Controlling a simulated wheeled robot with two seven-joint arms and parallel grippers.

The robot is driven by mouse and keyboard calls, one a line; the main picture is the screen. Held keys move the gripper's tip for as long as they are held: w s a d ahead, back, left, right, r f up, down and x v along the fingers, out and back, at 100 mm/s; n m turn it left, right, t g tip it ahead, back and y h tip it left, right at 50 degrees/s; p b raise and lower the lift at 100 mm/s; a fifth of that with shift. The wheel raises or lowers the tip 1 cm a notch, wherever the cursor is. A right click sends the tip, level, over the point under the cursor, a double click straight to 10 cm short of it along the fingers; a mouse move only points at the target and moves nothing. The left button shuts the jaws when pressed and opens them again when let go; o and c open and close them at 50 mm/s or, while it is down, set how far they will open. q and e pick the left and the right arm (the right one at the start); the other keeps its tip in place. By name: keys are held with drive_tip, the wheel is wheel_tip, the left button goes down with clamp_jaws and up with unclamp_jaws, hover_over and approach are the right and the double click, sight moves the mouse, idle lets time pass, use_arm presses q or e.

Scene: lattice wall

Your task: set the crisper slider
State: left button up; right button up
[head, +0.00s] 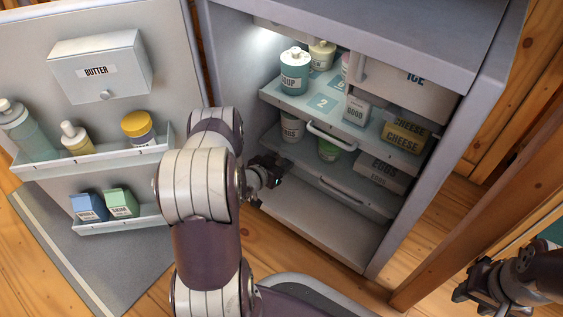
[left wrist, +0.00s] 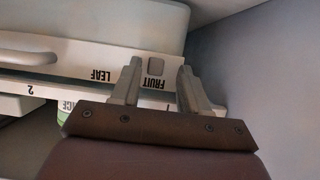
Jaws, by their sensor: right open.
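In the left wrist view, which is upside down, the crisper front (left wrist: 80,52) carries the words LEAF and FRUIT. The slider (left wrist: 155,67), a small grey square knob, sits by the word FRUIT. My left gripper (left wrist: 159,72) is open, with one fingertip on each side of the slider. There are gaps beside the knob, and I cannot tell whether the fingers touch the front. In the head view my left gripper (head: 265,178) is at the left side of the open fridge, and the slider cannot be made out there. My right gripper (head: 486,292) is open and empty at lower right.
The fridge shelf (head: 275,98) holds jars and cartons, including a soup jar (head: 295,72). A carton of eggs (head: 383,172) stands lower down. The open door (head: 25,80) with its bottles is on the left. A fridge wall (left wrist: 255,75) is close beside my left gripper.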

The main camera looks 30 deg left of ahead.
use_arm(q)
drive_tip(key=shift+r, duration=0.1)
drive_tip(key=d+p+v, duration=0.1)
drive_tip(key=p+v, duration=0.7)
drive_tip(key=v, duration=0.4)
drive_tip(key=shift+s+a+p, duration=0.3)
drive_tip(key=shift+s+a, duration=0.05)
drive_tip(key=shift+a, duration=0.15)
